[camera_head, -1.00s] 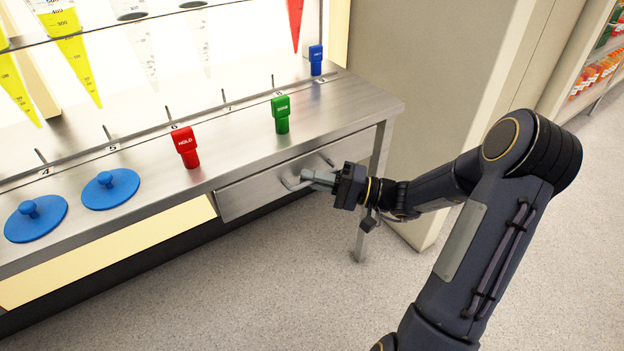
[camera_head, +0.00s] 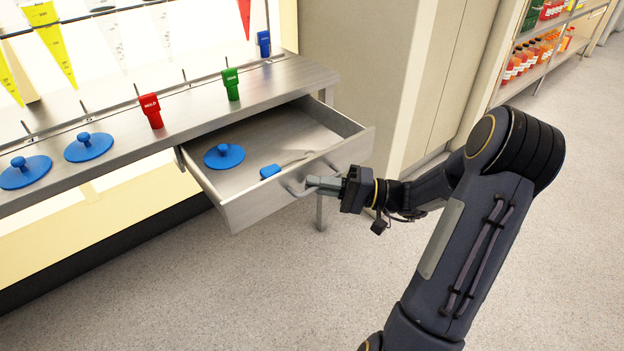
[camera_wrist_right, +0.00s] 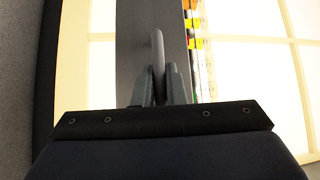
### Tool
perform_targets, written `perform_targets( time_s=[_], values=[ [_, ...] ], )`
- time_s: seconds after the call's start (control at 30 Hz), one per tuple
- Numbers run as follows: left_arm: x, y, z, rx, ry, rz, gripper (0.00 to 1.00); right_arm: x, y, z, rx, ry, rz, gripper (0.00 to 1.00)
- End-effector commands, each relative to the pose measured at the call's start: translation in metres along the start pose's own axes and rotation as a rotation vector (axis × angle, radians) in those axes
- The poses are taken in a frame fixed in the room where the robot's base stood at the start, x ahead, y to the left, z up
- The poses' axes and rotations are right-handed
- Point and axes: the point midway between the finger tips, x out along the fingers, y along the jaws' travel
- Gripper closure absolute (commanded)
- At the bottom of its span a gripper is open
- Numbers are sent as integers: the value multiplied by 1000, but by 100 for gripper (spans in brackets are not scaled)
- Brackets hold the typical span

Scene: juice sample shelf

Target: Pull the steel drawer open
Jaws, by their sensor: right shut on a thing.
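The steel drawer (camera_head: 262,205) stands open under the steel counter (camera_head: 190,110), pulled out towards me. Inside it lie a blue round lid (camera_head: 224,156) with a knob and a tool with a blue end (camera_head: 270,171) and a pale metal part. My right gripper (camera_head: 315,183) is shut on the drawer's bar handle (camera_head: 300,190) at the drawer front. In the right wrist view the handle (camera_wrist_right: 158,55) stands between the two fingers (camera_wrist_right: 161,85). My left gripper is not in view.
On the counter are a red clip (camera_head: 151,110), a green clip (camera_head: 231,84), a blue clip (camera_head: 263,43) and two blue lids (camera_head: 88,147). A beige cabinet (camera_head: 357,75) stands to the right. The floor (camera_head: 240,290) before the drawer is clear.

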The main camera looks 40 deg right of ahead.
Motion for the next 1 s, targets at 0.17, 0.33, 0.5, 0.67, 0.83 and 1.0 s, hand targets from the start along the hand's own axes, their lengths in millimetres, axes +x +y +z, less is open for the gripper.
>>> perform_targets(
  time_s=[0.17, 0.33, 0.5, 0.67, 0.83, 1.0],
  values=[
    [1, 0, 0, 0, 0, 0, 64, -12, -3, 11, 0, 1, 2, 100],
    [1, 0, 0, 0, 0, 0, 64, -17, -4, 17, 0, 1, 2, 100],
    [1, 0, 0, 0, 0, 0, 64, -19, -4, 18, 0, 1, 2, 100],
    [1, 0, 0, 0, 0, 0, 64, -18, -4, 18, 0, 0, 2, 100],
    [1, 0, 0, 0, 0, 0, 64, -18, -4, 18, 0, 1, 1, 80],
    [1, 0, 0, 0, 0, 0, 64, -18, -5, 18, 0, 0, 1, 80]
  ],
)
